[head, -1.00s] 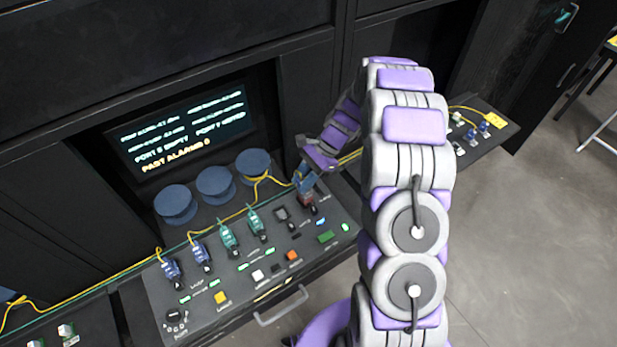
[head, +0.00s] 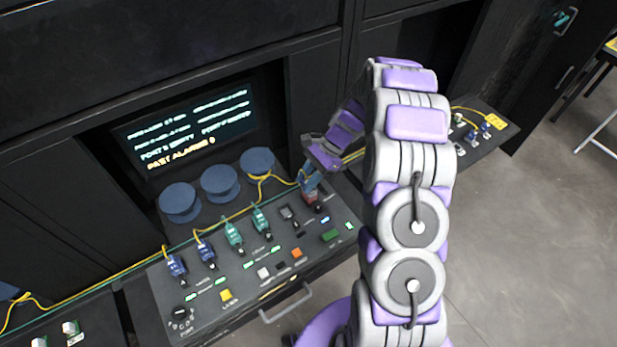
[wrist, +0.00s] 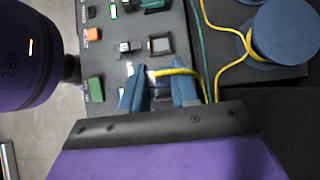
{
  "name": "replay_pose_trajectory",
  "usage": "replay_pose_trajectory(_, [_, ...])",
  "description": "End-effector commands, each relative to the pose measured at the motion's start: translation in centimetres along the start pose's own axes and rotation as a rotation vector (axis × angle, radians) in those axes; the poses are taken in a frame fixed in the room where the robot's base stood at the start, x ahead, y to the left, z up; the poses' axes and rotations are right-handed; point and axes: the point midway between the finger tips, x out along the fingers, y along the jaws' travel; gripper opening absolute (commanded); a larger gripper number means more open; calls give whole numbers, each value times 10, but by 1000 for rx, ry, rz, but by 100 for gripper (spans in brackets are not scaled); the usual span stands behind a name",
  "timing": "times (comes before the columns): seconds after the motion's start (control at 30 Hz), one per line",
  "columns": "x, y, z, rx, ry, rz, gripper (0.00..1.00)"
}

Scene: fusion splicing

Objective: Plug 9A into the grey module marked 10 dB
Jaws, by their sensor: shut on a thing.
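My gripper (head: 311,188) is over the right part of the sloping console. In the wrist view its two blue fingers (wrist: 154,82) are closed around a small pale plug (wrist: 141,74) with a yellow lead (wrist: 177,72). Its label is not readable, and the fingers hide most of it. In the head view a reddish block (head: 310,199) shows right under the fingertips; I cannot tell whether they touch. A grey square module (head: 289,213) is just left of it and also shows in the wrist view (wrist: 161,45). I cannot read a 10 dB mark on anything.
Blue plugs (head: 205,252) and green plugs (head: 233,234) with leads stand to the left on the console. Blue spools (head: 219,183) and a lit screen (head: 186,126) are behind. Coloured buttons (head: 226,295) and a front handle (head: 286,304) are nearer. A side shelf (head: 487,147) is at right.

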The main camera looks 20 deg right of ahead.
Motion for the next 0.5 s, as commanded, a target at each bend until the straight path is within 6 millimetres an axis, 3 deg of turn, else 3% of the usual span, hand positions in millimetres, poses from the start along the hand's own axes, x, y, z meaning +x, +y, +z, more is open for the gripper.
replay_pose_trajectory(0.37, [2,0,-8,2,-2,-1,3])
replay_pose_trajectory(0.4, [3,0,-6,2,0,-1,30])
replay_pose_trajectory(0.5, [4,0,-4,2,1,0,39])
